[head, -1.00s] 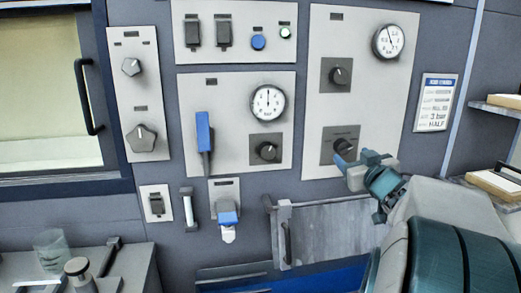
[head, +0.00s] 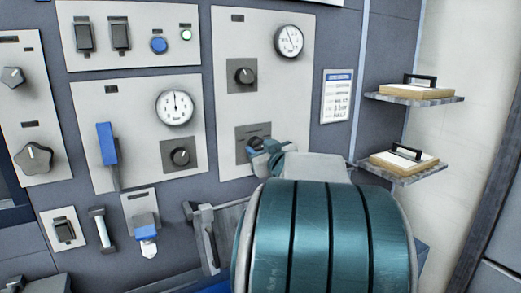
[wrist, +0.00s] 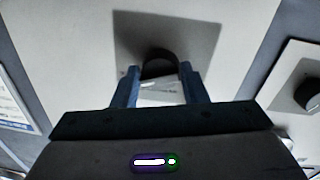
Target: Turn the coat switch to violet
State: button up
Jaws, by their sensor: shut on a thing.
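In the head view, my gripper (head: 263,147) is at the lower black knob (head: 254,142) of the tall right-hand panel (head: 222,105). In the wrist view, the two fingers of my gripper (wrist: 160,82) stand on either side of the dark knob (wrist: 158,64), shut on it. The knob sits on a square grey plate (wrist: 195,38). My arm and fingers hide part of the knob and plate in the head view. The lettering around the knob is too small to read, so its setting and the violet mark cannot be told.
A similar knob (head: 244,75) and a round gauge (head: 289,40) are above on the same panel. A posted sheet (head: 337,95) hangs to the right. Two shelves (head: 452,99) with handled boards stand farther right. A blue-handled lever (head: 107,143) is on the left panel.

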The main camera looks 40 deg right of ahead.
jog(key=shift+f, duration=0.1)
jog(key=n+b, duration=0.3)
jog(key=shift+f+n, duration=0.15)
jog(key=shift+n, duration=0.15)
jog(key=shift+n+b, duration=1.65)
jog(key=shift+n, duration=1.05)
jog(key=o, duration=0.9)
jog(key=shift+o, duration=0.2)
jog(key=shift+t, duration=0.3)
jog(key=shift+s+r, duration=0.1)
jog(key=shift+r, duration=0.1)
